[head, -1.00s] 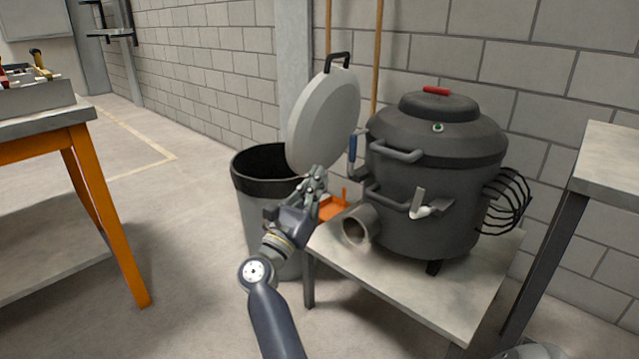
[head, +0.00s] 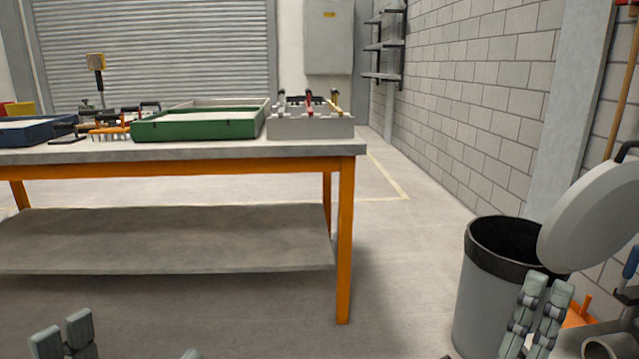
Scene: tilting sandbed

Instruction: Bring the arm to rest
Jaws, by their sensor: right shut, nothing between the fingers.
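My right gripper (head: 545,290) is in the lower right of the head view, in front of the grey bin. Its pale grey fingers are close together, pointing up, with nothing seen between them. My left gripper (head: 128,338) shows only by its fingertips at the bottom left edge. Two fingertips stand at the left and another tip shows apart to the right, with an empty gap between. The rest of my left gripper and both forearms are out of view or hidden.
The grey bin (head: 487,300) with a black rim stands beside the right gripper. The orange-legged workbench (head: 344,250) stands ahead, carrying a green tray (head: 195,128) and a grey toolbox (head: 310,127). Floor between bench and bin is clear.

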